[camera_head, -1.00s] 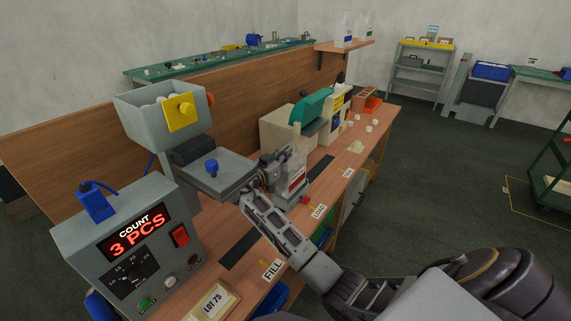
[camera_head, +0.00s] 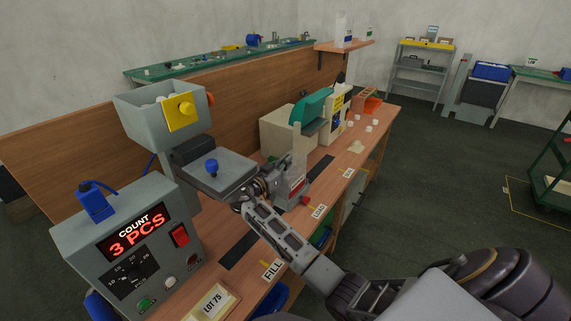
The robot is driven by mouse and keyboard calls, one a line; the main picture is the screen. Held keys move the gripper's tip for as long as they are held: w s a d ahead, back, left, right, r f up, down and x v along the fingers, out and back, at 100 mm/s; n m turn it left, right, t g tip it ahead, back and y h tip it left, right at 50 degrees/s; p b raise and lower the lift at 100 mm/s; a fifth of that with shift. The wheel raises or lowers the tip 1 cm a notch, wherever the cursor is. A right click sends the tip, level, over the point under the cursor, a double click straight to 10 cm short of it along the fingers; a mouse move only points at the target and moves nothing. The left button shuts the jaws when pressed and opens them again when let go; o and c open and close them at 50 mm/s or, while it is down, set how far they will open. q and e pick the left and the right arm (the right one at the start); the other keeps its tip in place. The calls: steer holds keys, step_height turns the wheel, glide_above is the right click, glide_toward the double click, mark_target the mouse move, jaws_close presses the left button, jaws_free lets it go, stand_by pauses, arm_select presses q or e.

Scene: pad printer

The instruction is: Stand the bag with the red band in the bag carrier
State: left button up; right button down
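The clear bag with the red band (camera_head: 298,186) is upright over the bench, just past my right gripper (camera_head: 279,180). My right gripper appears shut on the bag's near side; its fingertips are small and partly hidden. The bag's bottom is at a low grey holder with a red knob (camera_head: 305,200), which looks like the bag carrier. I cannot tell whether the bag rests in it or hangs just above. My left gripper is not in view.
A grey counting machine (camera_head: 128,240) reading "3 PCS" stands at the left, with a hopper (camera_head: 160,118) and a tray (camera_head: 222,172) near my gripper. A green-topped machine (camera_head: 312,108) stands behind the bag. FILL and LOAD labels mark the bench's front edge.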

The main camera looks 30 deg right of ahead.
steer(key=c, duration=1.6)
jaws_free()
steer(key=shift+c, duration=0.2)
steer(key=v, duration=0.7)
steer(key=shift+a, duration=0.25)
